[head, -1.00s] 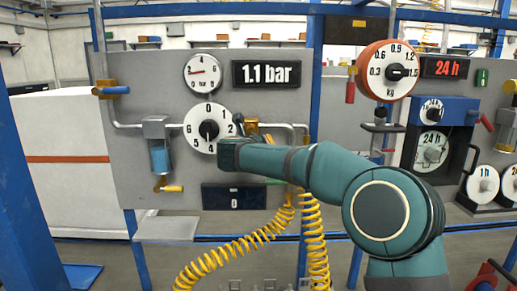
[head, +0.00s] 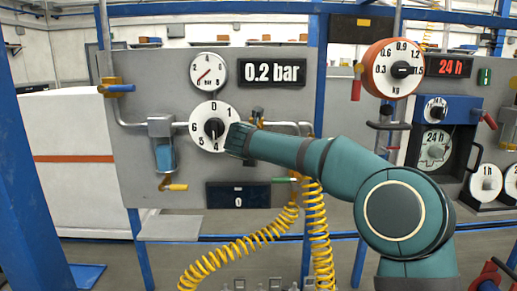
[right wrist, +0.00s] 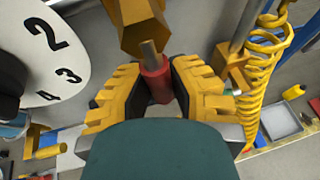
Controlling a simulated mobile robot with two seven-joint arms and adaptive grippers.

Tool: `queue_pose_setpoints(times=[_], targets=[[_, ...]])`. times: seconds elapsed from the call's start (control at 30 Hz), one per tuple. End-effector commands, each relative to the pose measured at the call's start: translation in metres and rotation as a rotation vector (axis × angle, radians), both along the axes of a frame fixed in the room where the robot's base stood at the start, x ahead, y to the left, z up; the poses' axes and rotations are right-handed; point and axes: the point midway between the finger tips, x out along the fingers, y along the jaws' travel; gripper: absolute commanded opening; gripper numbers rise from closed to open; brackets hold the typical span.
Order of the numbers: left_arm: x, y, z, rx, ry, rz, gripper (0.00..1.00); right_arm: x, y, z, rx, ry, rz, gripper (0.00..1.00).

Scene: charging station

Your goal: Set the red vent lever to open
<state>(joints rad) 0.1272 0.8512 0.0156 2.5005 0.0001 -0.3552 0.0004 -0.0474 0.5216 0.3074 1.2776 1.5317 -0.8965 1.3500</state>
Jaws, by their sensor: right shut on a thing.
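The red vent lever (right wrist: 155,80) shows in the right wrist view as a red sleeve on a grey rod, which comes out of a yellow valve body (right wrist: 140,25). My right gripper (right wrist: 158,92) has its two yellow ridged fingers shut around the red sleeve. In the head view my right arm reaches to the panel just right of the white numbered dial (head: 214,126), and its wrist hides the lever and most of the gripper. The pressure display (head: 271,73) reads 0.2 bar, above the lever's place. My left gripper is not in view.
A round gauge (head: 208,71) sits above the dial. A yellow-handled valve (head: 174,186) and a filter (head: 164,157) are at left. Yellow coiled hoses (head: 318,235) hang below the arm. A red kg dial (head: 392,69) stands at the right.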

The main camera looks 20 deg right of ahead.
Motion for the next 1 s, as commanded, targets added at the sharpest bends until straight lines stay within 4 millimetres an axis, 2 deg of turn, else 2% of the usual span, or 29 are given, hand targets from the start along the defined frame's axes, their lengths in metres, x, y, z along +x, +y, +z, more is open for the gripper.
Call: queue_pose_setpoints(times=[0.43, 0.47, 0.53, 0.87, 1.0], targets=[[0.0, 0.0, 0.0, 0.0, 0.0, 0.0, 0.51, 0.0, 0.001, -0.001, 0.012, -0.002, 0.001, 0.0], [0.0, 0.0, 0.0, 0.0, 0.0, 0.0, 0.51, 0.0, 0.001, -0.001, 0.012, -0.002, 0.001, 0.27], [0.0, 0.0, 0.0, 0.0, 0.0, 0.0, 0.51, 0.0, 0.001, -0.001, 0.01, -0.002, 0.001, 0.51], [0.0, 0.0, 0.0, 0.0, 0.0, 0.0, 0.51, -0.001, 0.001, 0.0, 0.01, -0.003, 0.0, 0.51], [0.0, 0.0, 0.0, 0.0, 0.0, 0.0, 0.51, -0.01, 0.006, 0.006, 0.009, -0.003, 0.002, 0.51]])
